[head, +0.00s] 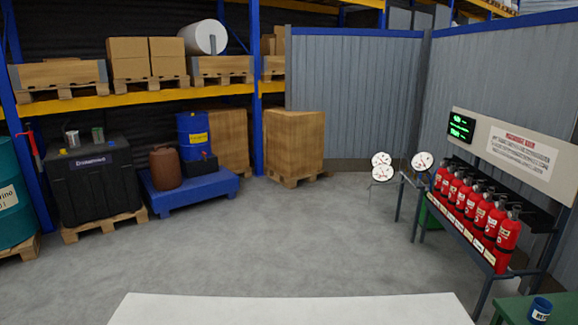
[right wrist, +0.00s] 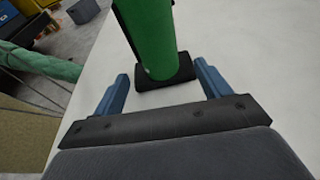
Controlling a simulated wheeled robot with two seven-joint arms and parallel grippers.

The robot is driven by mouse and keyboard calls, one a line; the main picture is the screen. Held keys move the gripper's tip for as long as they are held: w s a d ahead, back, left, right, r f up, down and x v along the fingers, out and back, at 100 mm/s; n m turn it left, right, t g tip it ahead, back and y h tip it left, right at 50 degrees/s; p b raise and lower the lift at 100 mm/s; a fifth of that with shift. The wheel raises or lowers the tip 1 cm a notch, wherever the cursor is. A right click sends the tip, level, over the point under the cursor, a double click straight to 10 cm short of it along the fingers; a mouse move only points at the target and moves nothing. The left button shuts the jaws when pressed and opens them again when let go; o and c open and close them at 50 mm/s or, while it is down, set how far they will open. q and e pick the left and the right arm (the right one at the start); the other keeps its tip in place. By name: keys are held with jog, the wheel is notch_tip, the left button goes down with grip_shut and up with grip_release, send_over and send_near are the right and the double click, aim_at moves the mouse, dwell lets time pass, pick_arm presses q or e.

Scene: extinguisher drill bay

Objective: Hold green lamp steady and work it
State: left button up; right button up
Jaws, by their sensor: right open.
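The green lamp (right wrist: 152,40) shows in the right wrist view as a green cylinder with a black foot (right wrist: 165,78) on a white surface (right wrist: 235,50). Its upper end is cut off by the top of the picture. My right gripper (right wrist: 161,72) is open, with its two blue fingers apart. The lamp's lower part lies ahead of and between the fingertips, with no clear contact. Neither the lamp nor either gripper shows in the head view. My left gripper is not seen.
A bare white tabletop (head: 290,310) fills the head view's bottom edge. Red extinguishers (head: 483,212) stand on a rack at right, near a blue mug (head: 540,310). Dials (head: 382,172), a blue pallet (head: 190,190) and a black container (head: 90,180) stand beyond open floor.

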jog(key=shift+a+f, duration=0.3)
jog(key=shift+a, duration=0.35)
jog(key=shift+b+x, duration=0.35)
jog(key=shift+x, duration=0.5)
jog(key=shift+a+f, duration=0.1)
jog(key=shift+a, duration=0.3)
jog(key=shift+a+f, duration=0.1)
jog(key=shift+a, duration=0.4)
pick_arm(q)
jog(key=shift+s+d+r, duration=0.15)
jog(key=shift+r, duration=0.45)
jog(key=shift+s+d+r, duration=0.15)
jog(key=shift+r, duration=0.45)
pick_arm(e)
jog(key=shift+c, duration=1.1)
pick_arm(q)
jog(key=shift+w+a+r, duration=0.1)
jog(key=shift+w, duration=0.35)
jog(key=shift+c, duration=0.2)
pick_arm(e)
jog(key=c, duration=0.8)
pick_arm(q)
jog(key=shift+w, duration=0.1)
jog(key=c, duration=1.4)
pick_arm(e)
jog(key=shift+c, duration=0.2)
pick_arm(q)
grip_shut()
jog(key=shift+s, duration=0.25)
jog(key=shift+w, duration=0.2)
